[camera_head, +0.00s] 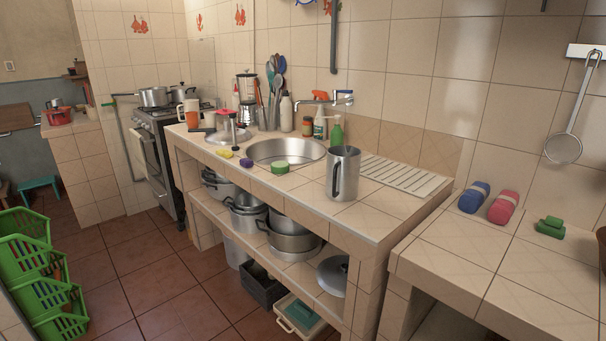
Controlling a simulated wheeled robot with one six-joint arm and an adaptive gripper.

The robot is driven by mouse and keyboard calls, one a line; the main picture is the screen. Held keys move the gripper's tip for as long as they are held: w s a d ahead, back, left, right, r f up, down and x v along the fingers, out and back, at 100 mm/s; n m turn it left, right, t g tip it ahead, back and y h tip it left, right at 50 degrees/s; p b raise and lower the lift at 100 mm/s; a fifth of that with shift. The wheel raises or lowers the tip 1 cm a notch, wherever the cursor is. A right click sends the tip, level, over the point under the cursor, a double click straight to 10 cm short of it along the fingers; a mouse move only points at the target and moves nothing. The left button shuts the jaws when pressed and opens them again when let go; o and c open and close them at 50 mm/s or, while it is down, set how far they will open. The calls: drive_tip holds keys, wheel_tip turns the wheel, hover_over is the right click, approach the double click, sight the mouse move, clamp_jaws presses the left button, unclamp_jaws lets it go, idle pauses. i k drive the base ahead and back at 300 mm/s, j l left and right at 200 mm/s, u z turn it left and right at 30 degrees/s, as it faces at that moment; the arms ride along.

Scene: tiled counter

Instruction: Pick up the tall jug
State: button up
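The tall jug (344,174) is a shiny metal cylinder with a dark handle on its front side. It stands upright on the tiled counter (376,217), right of the round sink and near the counter's front edge. Nothing touches it, and its whole front shows. My gripper is not in view.
The sink (262,152) and a green sponge (280,167) lie left of the jug. A green bottle (337,131) and a spray bottle (320,121) stand behind it. A ribbed drainboard (403,176) is to its right. Green crates (27,260) stand on the floor at left.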

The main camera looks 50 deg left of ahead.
sight(343, 162)
drive_tip(key=j+u, duration=0.3)
drive_tip(key=i+j+u, duration=0.15)
drive_tip(key=j+u, duration=0.2)
drive_tip(key=i+j+u, duration=0.15)
drive_tip(key=j+u, duration=0.15)
drive_tip(key=i+j+u, duration=0.3)
drive_tip(key=k+j, duration=0.1)
